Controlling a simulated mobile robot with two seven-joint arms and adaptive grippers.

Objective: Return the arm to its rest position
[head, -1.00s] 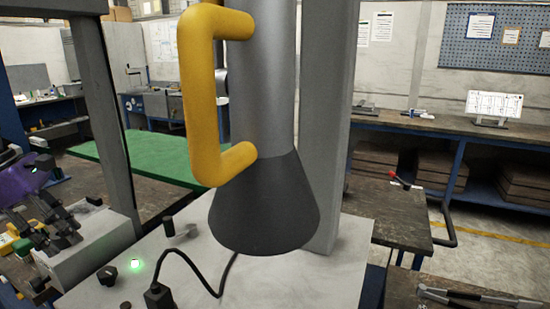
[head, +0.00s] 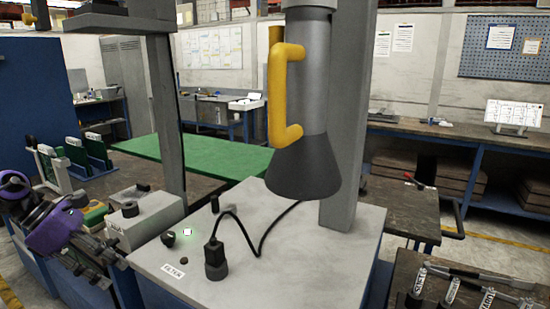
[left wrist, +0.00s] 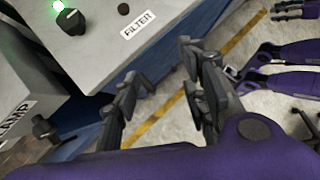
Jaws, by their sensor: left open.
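My left gripper (head: 108,268) is at the lower left, by the bench's left edge and well apart from the yellow handle. In the left wrist view it (left wrist: 158,65) is open and empty, with floor between its fingers. Purple and dark jointed parts, seemingly my right arm and gripper (left wrist: 288,10), show at the right there; their opening is unclear.
The white bench top (head: 300,255) carries a black plug and cable (head: 240,220), dark knobs, a lit green button (head: 187,232) and a FILTER label (head: 174,271). A grey box (head: 145,220) stands beside my left gripper. Tools (head: 450,285) lie at lower right.

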